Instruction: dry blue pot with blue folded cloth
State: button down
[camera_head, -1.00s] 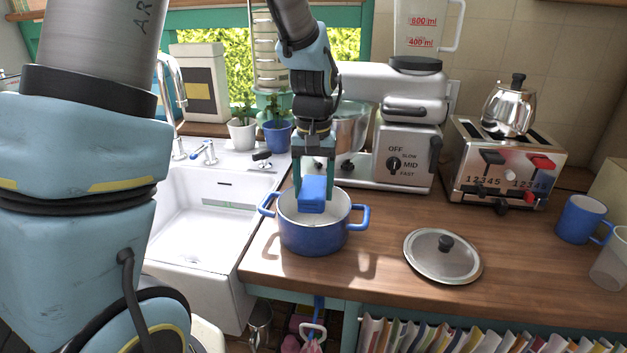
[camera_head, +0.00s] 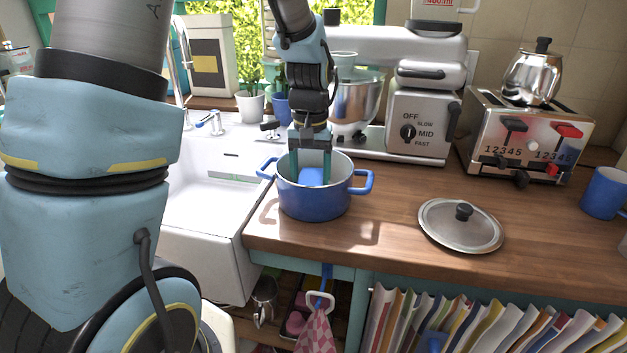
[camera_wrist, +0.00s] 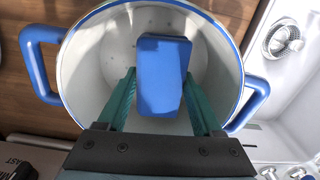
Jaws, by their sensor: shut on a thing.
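The blue pot (camera_head: 312,201) stands upright and open on the wooden counter beside the sink, white inside, with a handle on each side. My gripper (camera_head: 310,170) reaches down into it from above, shut on the blue folded cloth (camera_head: 311,177). The cloth is inside the pot, below the rim. In the wrist view the cloth (camera_wrist: 163,75) shows between the green fingers of my gripper (camera_wrist: 160,85), over the pot's white inside. The pot's blue rim (camera_wrist: 66,55) rings them. I cannot tell whether the cloth touches the pot's floor.
The white sink (camera_head: 205,195) is left of the pot. A lid (camera_head: 460,226) lies on the counter to the right. A stand mixer (camera_head: 415,120) is behind, with a toaster (camera_head: 530,145) and a blue mug (camera_head: 604,193) further right. The counter between pot and lid is clear.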

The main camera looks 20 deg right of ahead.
jog(key=s+d, duration=0.1)
jog(key=d, duration=0.3)
jog(key=s+d+p, duration=0.1)
jog(key=d, duration=0.1)
jog(key=shift+s, duration=0.35)
jog(key=shift+w+a, duration=0.4)
jog(key=shift+a, duration=0.5)
jog(key=shift+w+a, duration=0.4)
jog(key=shift+a, duration=0.45)
jog(key=shift+f+b, duration=0.4)
jog(key=shift+f, duration=0.4)
jog(key=shift+a, duration=0.1)
